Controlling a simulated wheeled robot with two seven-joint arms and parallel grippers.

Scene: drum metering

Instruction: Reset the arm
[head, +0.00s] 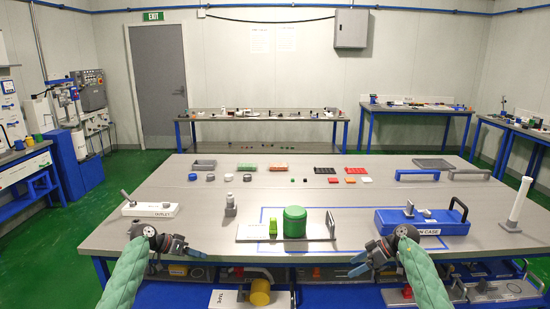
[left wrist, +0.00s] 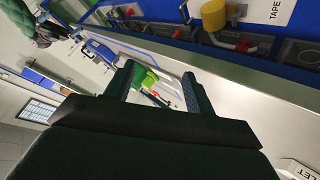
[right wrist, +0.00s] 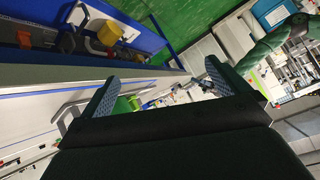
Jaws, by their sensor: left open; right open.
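My left gripper (head: 182,249) is open and empty at the front left edge of the table, below the white outlet box (head: 150,209). In the left wrist view its two fingers (left wrist: 155,90) stand apart with nothing between them in contact. My right gripper (head: 370,262) is open and empty at the front edge, in front of the blue case (head: 450,226). In the right wrist view its fingers (right wrist: 160,98) are also spread, with nothing held. A green drum (head: 295,222) stands upright on a plate between the two grippers, apart from both.
A white post (head: 517,204) stands at the right edge. A shelf under the table holds a yellow cylinder (head: 260,291). The table's middle is mostly clear.

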